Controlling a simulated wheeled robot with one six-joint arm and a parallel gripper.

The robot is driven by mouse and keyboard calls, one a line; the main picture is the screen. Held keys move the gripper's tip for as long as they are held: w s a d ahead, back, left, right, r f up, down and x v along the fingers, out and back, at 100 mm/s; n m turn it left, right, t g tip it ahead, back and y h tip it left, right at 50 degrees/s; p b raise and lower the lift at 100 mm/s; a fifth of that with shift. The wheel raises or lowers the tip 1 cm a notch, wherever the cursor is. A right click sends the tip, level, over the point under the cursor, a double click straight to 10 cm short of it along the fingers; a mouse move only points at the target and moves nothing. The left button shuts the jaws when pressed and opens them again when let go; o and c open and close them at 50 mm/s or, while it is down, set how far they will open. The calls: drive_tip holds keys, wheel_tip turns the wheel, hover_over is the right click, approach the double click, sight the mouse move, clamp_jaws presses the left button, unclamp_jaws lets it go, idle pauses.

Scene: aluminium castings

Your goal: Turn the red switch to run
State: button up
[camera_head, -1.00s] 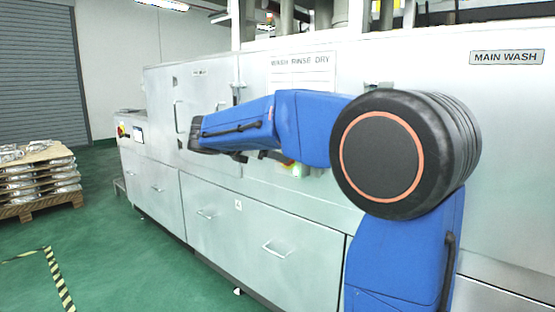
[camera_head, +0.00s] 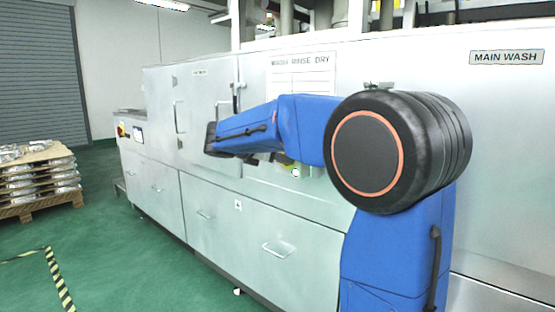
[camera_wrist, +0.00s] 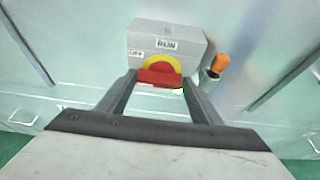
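The red switch (camera_wrist: 160,77) shows in the wrist view as a red handle on a yellow round plate (camera_wrist: 161,63), fixed to a grey box (camera_wrist: 190,40). The box has a RUN label (camera_wrist: 167,44) above the plate and an OFF label (camera_wrist: 136,55) at its left. The red handle lies crosswise, roughly level in the picture. My gripper (camera_wrist: 157,80) is open, with one finger to each side of the switch in the picture; I cannot tell whether either touches it. In the head view my arm hides most of the switch.
The washing machine's flat steel front (camera_head: 215,215) carries drawer handles. A pallet of castings (camera_head: 40,180) stands far left; green floor is free between.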

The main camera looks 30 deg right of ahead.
drive_tip(key=shift+s+m, duration=0.1)
drive_tip(key=shift+m, duration=0.2)
drive_tip(key=shift+s+d+f+m+t+h, duration=0.15)
drive_tip(key=shift+s+f+m+t, duration=0.15)
drive_tip(key=shift+m+t, duration=1.4)
drive_tip(key=shift+s+d+f+m+t+h, duration=0.2)
drive_tip(key=shift+m+t, duration=0.55)
drive_tip(key=shift+m, duration=1.8)
drive_tip(key=shift+s+a+f+m+t+h, duration=0.1)
drive_tip(key=shift+s+f+m+t, duration=0.25)
drive_tip(key=shift+m+t, duration=1.35)
drive_tip(key=shift+m+g, duration=0.45)
drive_tip(key=shift+m, duration=0.1)
drive_tip(key=o, duration=1.1)
drive_tip(key=shift+d, duration=0.1)
drive_tip(key=shift+c, duration=0.2)
drive_tip(key=v, duration=1.7)
drive_tip(key=shift+s, duration=0.2)
